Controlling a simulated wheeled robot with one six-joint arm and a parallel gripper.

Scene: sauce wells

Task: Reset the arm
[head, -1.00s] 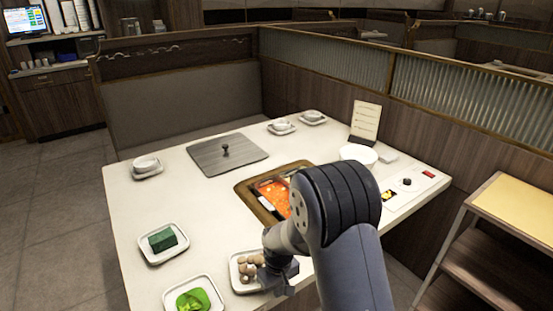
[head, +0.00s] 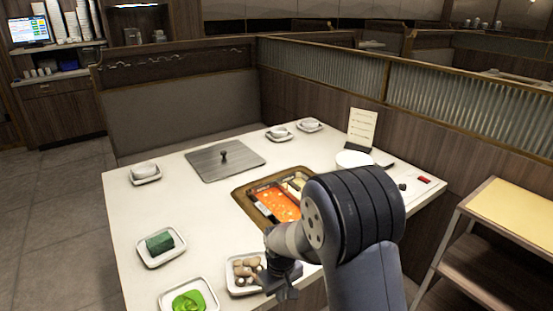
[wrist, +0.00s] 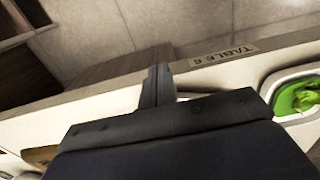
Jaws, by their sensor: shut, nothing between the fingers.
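My gripper (head: 284,293) is shut and empty. In the head view it hangs by the table's front edge, just right of the plate of brown mushrooms (head: 246,270), overlapping the plate's right side in the picture. I cannot tell its height from this view. In the wrist view the closed fingers (wrist: 157,84) point past the table edge toward the floor, near a "TABLE 6" label (wrist: 223,56). My arm hides part of the table's front right.
The white table (head: 205,230) holds a sunken pot with orange-red broth (head: 276,204), a grey lid (head: 225,162), a plate with a green block (head: 160,243) and a plate with bright green food (head: 188,301). A wooden shelf cart (head: 510,212) stands right.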

